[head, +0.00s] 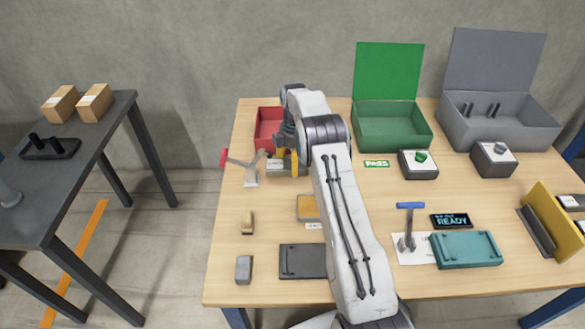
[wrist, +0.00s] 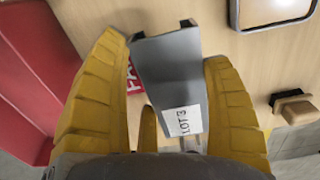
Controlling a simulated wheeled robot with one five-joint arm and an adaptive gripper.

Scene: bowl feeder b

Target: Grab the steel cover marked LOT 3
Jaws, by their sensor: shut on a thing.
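The steel cover (wrist: 168,70) is a grey channel-shaped piece with a white label reading LOT 3 (wrist: 183,121). In the wrist view it lies between the yellow fingers of my gripper (wrist: 165,55), which is shut on it. In the head view my gripper (head: 283,163) is left of centre, in front of the red bin, with a pale labelled piece at its fingers. My arm hides part of this spot, and I cannot tell how far the cover is above the table.
The red bin (head: 267,126) is close behind my gripper. A red-handled clamp (head: 243,167) stands just left. A wooden-handled brush (head: 247,222) and grey block (head: 243,268) lie nearer. Green (head: 390,130) and grey (head: 500,130) open boxes stand back right.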

